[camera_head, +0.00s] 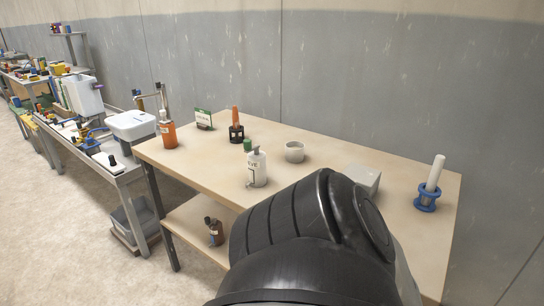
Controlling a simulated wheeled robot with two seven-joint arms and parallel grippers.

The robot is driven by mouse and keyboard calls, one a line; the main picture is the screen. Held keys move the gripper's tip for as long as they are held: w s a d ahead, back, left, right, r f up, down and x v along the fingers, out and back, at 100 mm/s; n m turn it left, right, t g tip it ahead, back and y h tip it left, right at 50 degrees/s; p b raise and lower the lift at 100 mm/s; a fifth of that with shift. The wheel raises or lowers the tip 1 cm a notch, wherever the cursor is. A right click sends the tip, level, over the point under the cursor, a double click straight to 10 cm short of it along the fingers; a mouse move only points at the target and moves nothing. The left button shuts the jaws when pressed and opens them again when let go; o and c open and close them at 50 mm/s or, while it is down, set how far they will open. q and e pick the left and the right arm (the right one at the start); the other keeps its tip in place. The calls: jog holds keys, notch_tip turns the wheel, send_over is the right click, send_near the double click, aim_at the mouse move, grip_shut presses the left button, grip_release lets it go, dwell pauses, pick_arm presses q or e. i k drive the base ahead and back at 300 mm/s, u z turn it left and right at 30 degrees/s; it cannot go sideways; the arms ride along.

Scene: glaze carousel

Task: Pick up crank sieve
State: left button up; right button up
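I cannot tell for certain which thing is the crank sieve. A blue open holder (425,203) with a white cylinder (435,174) standing tilted in it is on the right end of the wooden table (325,152). A black holder (236,138) with an orange upright piece (235,117) stands toward the back left of the table. No crank is clear on either one. A large black part of my own arm fills the lower middle and hides the front of the table. Neither of my grippers is in view.
A white bottle (257,172) with lettering, a pale bowl (294,152), a grey block (362,178), an orange bottle (168,135) and a green-white card (203,119) stand on the table. A brown bottle (214,232) is on the lower shelf. A sink bench (131,124) adjoins at left.

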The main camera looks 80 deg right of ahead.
aim_at(257, 168)
jog(key=k, duration=0.6)
jog(key=z, duration=1)
